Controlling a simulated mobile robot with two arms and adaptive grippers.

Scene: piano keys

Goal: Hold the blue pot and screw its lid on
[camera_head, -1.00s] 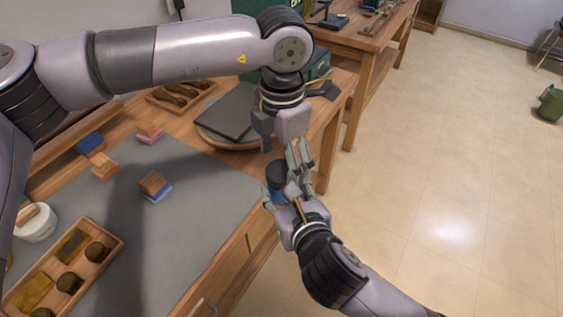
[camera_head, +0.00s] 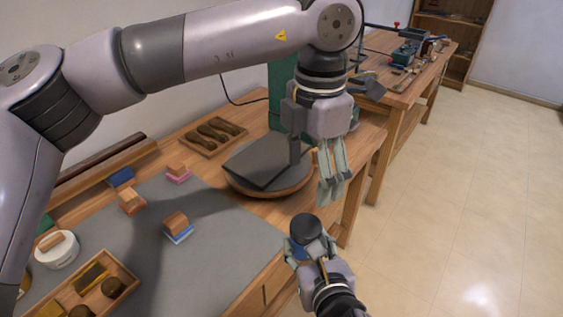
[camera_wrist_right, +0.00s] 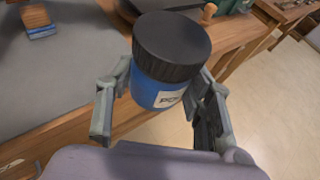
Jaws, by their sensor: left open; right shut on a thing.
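The blue pot (camera_wrist_right: 158,95) is in my right gripper (camera_wrist_right: 160,110), which is shut around its body. Its black lid (camera_wrist_right: 172,45) sits on top of the pot in the right wrist view. In the head view the lid (camera_head: 306,226) shows from above, with a bit of the blue pot (camera_head: 297,250) below it, past the table's front edge. My left gripper (camera_head: 331,195) is open and empty, pointing down, above and a little right of the lid and apart from it. A white label faces the right wrist camera. How tight the lid is cannot be told.
A round wooden board (camera_head: 268,188) with a dark slab stands on the table behind the pot. Stamps (camera_head: 178,228) and a wooden tray (camera_head: 95,280) are at the left. Open floor (camera_head: 450,200) lies to the right.

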